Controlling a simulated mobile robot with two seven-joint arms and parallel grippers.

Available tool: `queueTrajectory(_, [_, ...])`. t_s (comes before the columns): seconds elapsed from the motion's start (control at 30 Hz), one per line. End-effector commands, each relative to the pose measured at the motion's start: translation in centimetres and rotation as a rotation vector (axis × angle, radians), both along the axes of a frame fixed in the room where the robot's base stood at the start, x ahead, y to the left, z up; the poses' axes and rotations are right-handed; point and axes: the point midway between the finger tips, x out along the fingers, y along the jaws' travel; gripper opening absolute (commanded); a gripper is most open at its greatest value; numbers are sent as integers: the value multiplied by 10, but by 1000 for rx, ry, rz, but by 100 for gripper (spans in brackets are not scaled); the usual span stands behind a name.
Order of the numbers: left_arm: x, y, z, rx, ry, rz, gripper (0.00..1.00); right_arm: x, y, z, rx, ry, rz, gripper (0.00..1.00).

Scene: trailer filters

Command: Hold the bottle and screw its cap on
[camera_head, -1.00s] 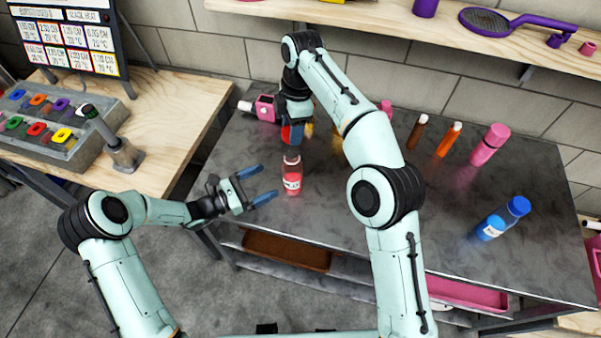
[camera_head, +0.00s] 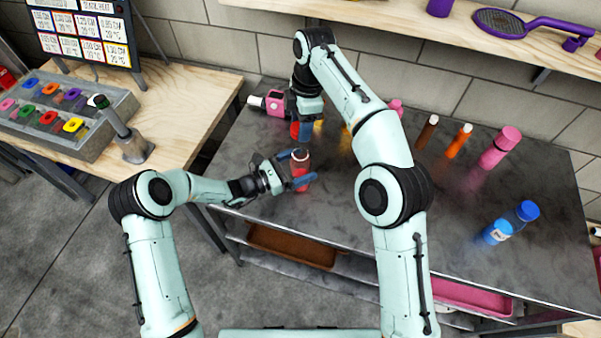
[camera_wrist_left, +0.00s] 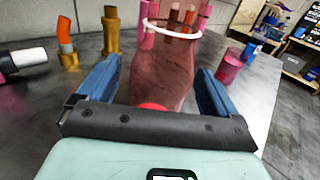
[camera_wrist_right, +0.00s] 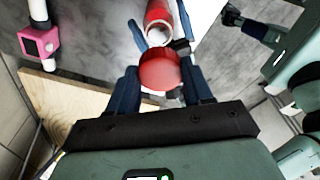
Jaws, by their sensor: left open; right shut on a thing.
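The red bottle (camera_head: 301,170) stands on the dark metal table, its mouth uncovered in the right wrist view (camera_wrist_right: 159,32). My left gripper (camera_head: 299,168) is open around the bottle's body. In the left wrist view the translucent bottle (camera_wrist_left: 160,75) lies between the two blue fingers, with some gap at the sides. My right gripper (camera_head: 301,131) is shut on the round red cap (camera_wrist_right: 160,70). It holds the cap apart from the bottle, beside and above its mouth. The head view largely hides the cap.
An orange bottle (camera_head: 459,141), a pink bottle (camera_head: 499,148) and a blue bottle (camera_head: 511,222) stand to the right on the metal table (camera_head: 420,215). A wooden bench with a button panel (camera_head: 60,115) is at left.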

Motion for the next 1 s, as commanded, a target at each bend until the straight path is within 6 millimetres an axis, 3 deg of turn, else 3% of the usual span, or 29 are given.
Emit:
queueTrajectory(0.2, [9,-18,0,0,0,-1,93,0,0,0,0,0,0,22])
queueTrajectory(0.53, [10,-20,0,0,0,1,93,0,0,0,0,0,0,22])
queueTrajectory(0.57, [10,-20,0,0,0,1,90,0,0,0,0,0,0,22])
queueTrajectory(0.8, [10,-19,0,0,0,1,13,0,0,0,0,0,0,22])
queueTrajectory(1.0, [10,-19,0,0,0,1,12,0,-1,-17,0,0,0,22])
